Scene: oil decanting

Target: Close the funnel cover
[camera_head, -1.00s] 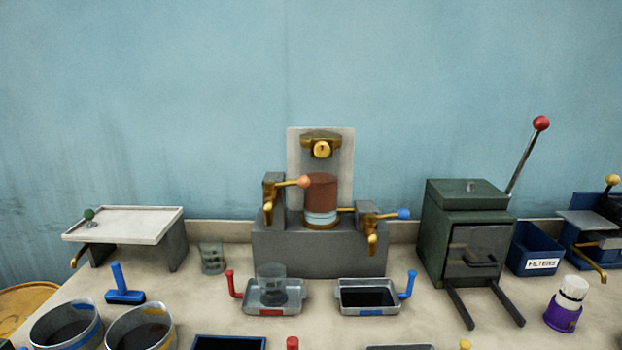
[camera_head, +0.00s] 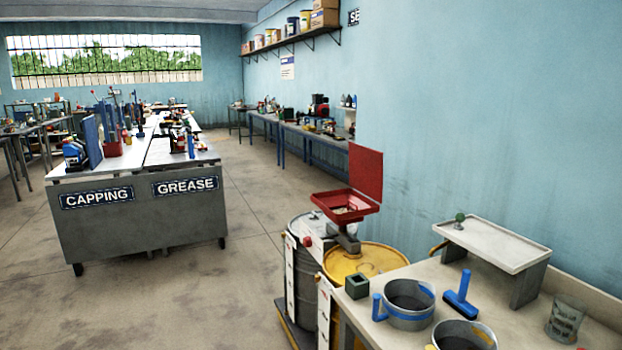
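A red square funnel (camera_head: 346,206) sits above the drums at the lower middle of the head view. Its red cover (camera_head: 366,173) stands upright at the funnel's back right edge, so the funnel is open on top. The funnel is mounted by a grey neck over a yellow-topped drum (camera_head: 368,262). A grey-topped drum (camera_head: 310,228) stands to its left. Neither of my grippers is in view.
A workbench (camera_head: 400,335) at the lower right holds metal pots (camera_head: 409,305), a blue-handled tool (camera_head: 460,298), a raised tray stand (camera_head: 495,243) and a glass beaker (camera_head: 565,321). Bare floor (camera_head: 255,235) lies left of the drums, before the labelled CAPPING and GREASE bench (camera_head: 140,213).

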